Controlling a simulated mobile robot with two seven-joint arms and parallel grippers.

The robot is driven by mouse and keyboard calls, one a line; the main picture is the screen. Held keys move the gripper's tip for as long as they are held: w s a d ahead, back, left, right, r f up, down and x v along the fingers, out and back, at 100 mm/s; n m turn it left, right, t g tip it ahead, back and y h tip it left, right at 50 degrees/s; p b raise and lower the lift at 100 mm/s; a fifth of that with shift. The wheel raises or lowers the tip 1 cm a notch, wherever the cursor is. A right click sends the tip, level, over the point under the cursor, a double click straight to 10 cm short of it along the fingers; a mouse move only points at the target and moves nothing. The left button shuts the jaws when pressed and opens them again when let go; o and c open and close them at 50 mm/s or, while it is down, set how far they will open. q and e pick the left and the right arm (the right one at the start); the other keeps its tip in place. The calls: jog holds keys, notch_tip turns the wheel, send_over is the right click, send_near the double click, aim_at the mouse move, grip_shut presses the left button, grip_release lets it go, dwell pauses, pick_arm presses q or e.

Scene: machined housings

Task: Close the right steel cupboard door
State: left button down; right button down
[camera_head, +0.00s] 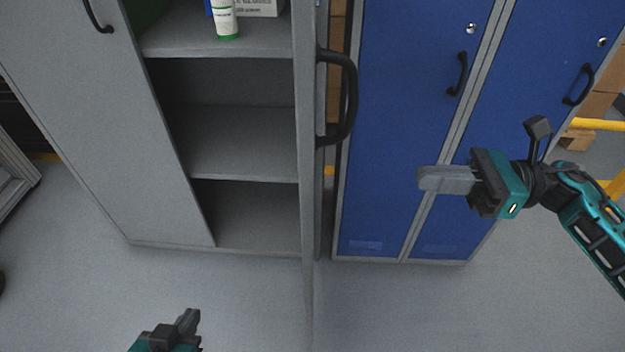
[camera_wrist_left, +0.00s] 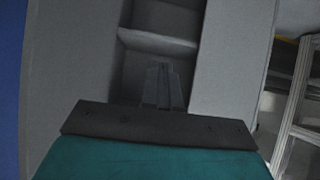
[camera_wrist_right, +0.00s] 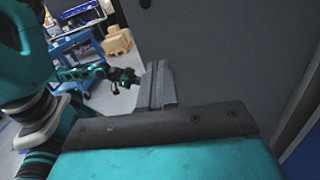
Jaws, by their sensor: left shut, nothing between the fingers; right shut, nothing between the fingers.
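The right steel cupboard door (camera_head: 308,200) stands open, seen almost edge-on in the head view, sticking out towards me. Its black handle (camera_head: 350,97) is on the right-hand face. The door's grey face also fills much of the right wrist view (camera_wrist_right: 225,50). The grey cupboard (camera_head: 245,140) is open beside it, its shelves showing. My right gripper (camera_head: 422,180) is shut and empty, to the right of the door and apart from it, in front of the blue lockers. My left gripper (camera_head: 193,318) is shut and empty at the bottom, left of the door; its fingers show in the left wrist view (camera_wrist_left: 163,85).
The left cupboard door (camera_head: 110,130) has a black handle. A white-and-green bottle (camera_head: 225,20) stands on an upper shelf. Blue lockers (camera_head: 400,130) stand right of the cupboard. A yellow rail (camera_head: 600,124) is at the far right. The floor (camera_head: 250,290) in front is clear.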

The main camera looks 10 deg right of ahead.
jog(key=w+a+n+p, duration=0.1)
jog(key=w+a+p, duration=0.1)
jog(key=a, duration=1.1)
jog(key=shift+w+a+g, duration=0.3)
jog(key=shift+w+g, duration=0.05)
jog(key=shift+g, duration=0.05)
jog(key=shift+a, duration=0.1)
